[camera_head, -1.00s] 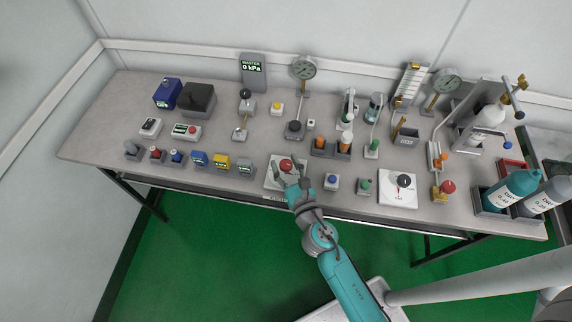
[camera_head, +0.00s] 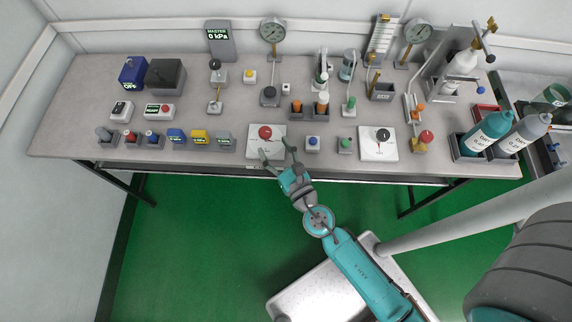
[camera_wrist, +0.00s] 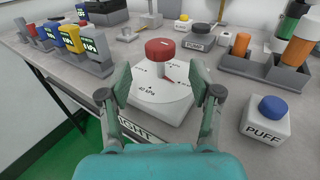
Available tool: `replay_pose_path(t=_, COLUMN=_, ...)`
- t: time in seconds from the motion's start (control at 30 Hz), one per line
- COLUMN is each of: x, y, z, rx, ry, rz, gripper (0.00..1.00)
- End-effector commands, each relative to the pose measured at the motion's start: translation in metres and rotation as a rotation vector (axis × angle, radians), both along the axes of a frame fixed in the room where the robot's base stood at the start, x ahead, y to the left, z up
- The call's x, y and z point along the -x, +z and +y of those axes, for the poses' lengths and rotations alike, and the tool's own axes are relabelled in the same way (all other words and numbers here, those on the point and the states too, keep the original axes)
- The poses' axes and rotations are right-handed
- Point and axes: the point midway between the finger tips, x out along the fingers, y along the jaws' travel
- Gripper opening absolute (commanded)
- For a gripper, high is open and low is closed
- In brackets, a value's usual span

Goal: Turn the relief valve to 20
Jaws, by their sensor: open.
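A red round knob (camera_head: 265,132) sits on a white square dial plate (camera_head: 254,146) at the table's front edge; it looks like the relief valve. In the wrist view the red knob (camera_wrist: 160,49) stands on a post above the plate (camera_wrist: 150,98), which has printed marks. A thin red line shows below the knob, but I cannot read its value for certain. My gripper (camera_head: 275,150) is open and empty at the near side of the plate. In the wrist view the fingers (camera_wrist: 160,93) are spread on both sides, with the knob beyond them, untouched.
A blue PUFF button (camera_wrist: 272,106) stands right of the plate. A black knob on a second white plate (camera_head: 378,152) is farther right. Coloured testers (camera_head: 199,136) line the front left. Orange-topped cylinders in a grey holder (camera_head: 308,112) stand behind on the right.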

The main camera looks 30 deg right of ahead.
Motion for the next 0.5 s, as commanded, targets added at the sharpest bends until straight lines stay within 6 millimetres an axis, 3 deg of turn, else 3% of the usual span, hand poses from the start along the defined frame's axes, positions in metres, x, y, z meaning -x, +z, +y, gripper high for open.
replay_pose_path(t=0.3, x=0.044, y=-0.001, z=0.003, rx=0.001, ry=0.001, rz=0.002, gripper=0.64)
replay_pose_path(t=0.5, x=0.057, y=0.0, z=0.004, rx=0.0, ry=0.0, rz=0.0, gripper=0.64)
